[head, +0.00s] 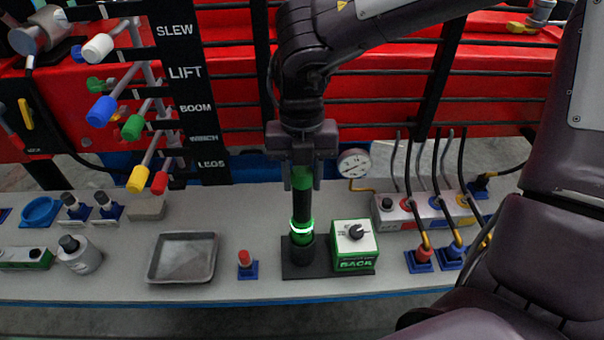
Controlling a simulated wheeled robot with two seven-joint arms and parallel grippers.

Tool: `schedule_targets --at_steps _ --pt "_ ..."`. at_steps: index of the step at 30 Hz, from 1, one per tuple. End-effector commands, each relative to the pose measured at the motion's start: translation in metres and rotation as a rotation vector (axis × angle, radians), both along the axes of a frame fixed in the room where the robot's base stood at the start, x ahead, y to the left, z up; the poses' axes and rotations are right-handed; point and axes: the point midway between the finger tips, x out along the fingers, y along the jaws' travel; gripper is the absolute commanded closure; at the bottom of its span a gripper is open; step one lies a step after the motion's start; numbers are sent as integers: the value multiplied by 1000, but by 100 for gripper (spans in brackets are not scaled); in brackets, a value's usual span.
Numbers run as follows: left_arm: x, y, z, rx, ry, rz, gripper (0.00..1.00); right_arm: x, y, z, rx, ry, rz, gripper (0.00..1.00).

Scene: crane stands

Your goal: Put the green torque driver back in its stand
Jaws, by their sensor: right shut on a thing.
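The green torque driver (302,205) stands upright, with a green top, a dark middle and a bright green ring low down. My right gripper (302,182) points down and is shut on its green top. The driver's lower end meets the dark round holder of the stand (299,254), which sits on a black base plate. The lower end is hidden, so I cannot tell how deep it sits. My left gripper is not in view.
A green and white box with a knob (354,244) stands close at the stand's right. A red-topped plug (246,264) and a grey tray (183,257) lie to the left. A gauge (354,163) is behind right. Levers with coloured knobs (131,127) stick out at the upper left.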

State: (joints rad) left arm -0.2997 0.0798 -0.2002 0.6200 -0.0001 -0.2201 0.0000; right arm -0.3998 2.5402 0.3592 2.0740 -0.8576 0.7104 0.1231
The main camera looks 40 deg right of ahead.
Motion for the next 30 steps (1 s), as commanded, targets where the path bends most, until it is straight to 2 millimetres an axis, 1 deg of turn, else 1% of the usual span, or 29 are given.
schedule_targets --at_steps 23,24,29,30 --pt "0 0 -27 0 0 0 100 1 0 -28 1 -3 0 100" --pt "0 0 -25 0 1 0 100 1 0 -27 1 -3 0 60" --pt "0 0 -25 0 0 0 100 1 0 -26 1 -2 0 39" --pt "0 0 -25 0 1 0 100 0 0 -26 0 -1 0 37"
